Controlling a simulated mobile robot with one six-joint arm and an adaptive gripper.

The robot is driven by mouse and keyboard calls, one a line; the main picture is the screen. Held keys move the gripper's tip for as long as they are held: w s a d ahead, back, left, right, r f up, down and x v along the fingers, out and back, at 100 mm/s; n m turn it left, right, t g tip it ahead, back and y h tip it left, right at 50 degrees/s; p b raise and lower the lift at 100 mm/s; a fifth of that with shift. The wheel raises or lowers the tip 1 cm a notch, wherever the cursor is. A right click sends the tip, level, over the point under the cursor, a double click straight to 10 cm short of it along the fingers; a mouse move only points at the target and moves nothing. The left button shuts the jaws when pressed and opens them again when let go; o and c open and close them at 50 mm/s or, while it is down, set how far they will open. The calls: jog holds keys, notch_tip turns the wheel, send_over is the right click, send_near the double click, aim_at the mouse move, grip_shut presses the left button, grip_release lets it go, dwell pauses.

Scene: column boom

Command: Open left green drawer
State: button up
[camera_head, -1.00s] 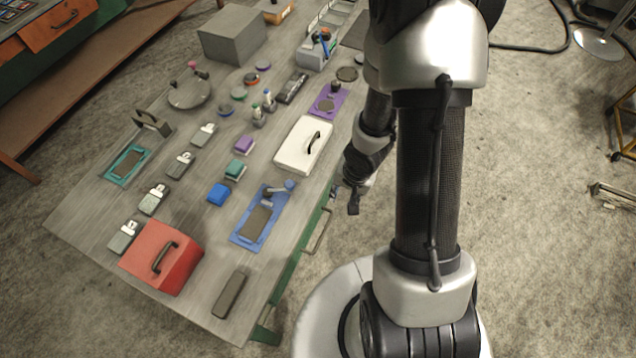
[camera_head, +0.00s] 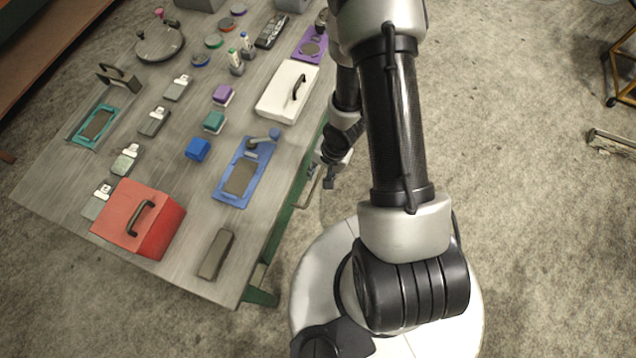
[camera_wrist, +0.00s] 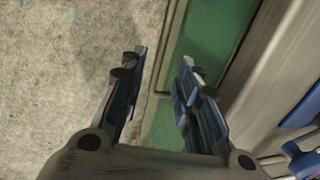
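The green drawer front (camera_wrist: 205,40) shows in the wrist view as a green panel with a pale edge, below the bench top. In the head view only a narrow green strip (camera_head: 281,222) of the bench side shows, with a pale handle (camera_head: 309,188) sticking out of it. My gripper (camera_head: 332,180) hangs beside this side, close to the handle. In the wrist view my gripper (camera_wrist: 163,62) is open, its two fingers apart with nothing held. A pale bar or edge runs between the fingers; I cannot tell whether it is the handle.
The grey bench top (camera_head: 60,180) carries a red box (camera_head: 120,215), a white box (camera_head: 275,95), a blue tray (camera_head: 225,192) and several small blocks. A yellow-framed stand (camera_head: 622,85) is at the far right.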

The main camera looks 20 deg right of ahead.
aim_at(317, 182)
jog(key=f, duration=0.1)
jog(key=f+b, duration=0.1)
jog(key=f, duration=0.1)
jog(key=f+b, duration=0.1)
jog(key=f, duration=0.1)
jog(key=shift+w+a+f, duration=0.15)
jog(key=shift+w+a, duration=0.25)
jog(key=shift+c, duration=0.5)
grip_shut()
